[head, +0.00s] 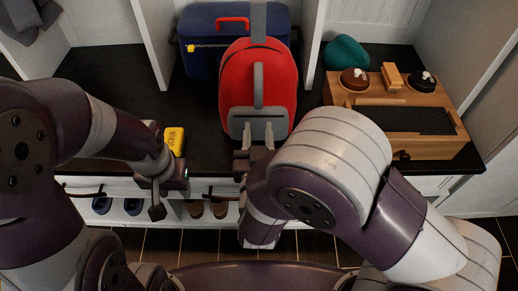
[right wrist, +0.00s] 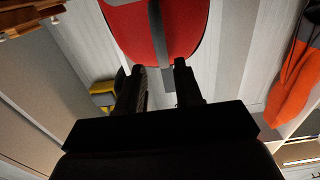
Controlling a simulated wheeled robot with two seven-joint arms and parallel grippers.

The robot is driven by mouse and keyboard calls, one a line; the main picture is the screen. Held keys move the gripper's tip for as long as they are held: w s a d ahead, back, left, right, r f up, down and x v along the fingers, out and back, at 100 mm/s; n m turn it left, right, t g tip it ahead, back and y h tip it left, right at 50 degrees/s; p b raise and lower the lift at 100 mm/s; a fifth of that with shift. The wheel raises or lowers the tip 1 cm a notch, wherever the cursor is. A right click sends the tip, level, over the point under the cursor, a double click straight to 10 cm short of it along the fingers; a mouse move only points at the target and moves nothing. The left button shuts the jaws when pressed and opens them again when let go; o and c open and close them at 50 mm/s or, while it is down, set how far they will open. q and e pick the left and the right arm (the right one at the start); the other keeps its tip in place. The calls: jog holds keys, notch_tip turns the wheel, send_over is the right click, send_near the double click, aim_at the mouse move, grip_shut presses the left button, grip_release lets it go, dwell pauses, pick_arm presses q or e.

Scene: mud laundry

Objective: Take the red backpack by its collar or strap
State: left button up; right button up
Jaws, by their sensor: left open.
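The red backpack (head: 277,88) stands upright on the dark bench top, with a grey strap down its front and a grey patch at its lower front. In the right wrist view the backpack (right wrist: 185,30) is at the top, its grey strap (right wrist: 157,30) in line with the gap between my fingers. My right gripper (head: 255,135) is at the backpack's lower front, its fingers apart with nothing visibly clamped; it also shows in the right wrist view (right wrist: 161,72). Whether it touches the backpack is unclear. My left gripper (head: 168,200) is open and empty near the bench's front edge, left of the backpack.
A blue case (head: 203,45) with a red handle stands behind the backpack. A yellow item (head: 175,140) lies near my left gripper. A wooden box (head: 440,140) and a teal object (head: 346,53) are at right. White dividers (head: 150,45) flank the bay.

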aim_at(258, 99)
jog(key=w+b, duration=0.1)
jog(key=w, duration=1)
jog(key=shift+w+r, duration=0.1)
grip_shut()
jog(key=shift+r, duration=0.1)
notch_tip(258, 99, up, 6)
jog(key=p, duration=0.5)
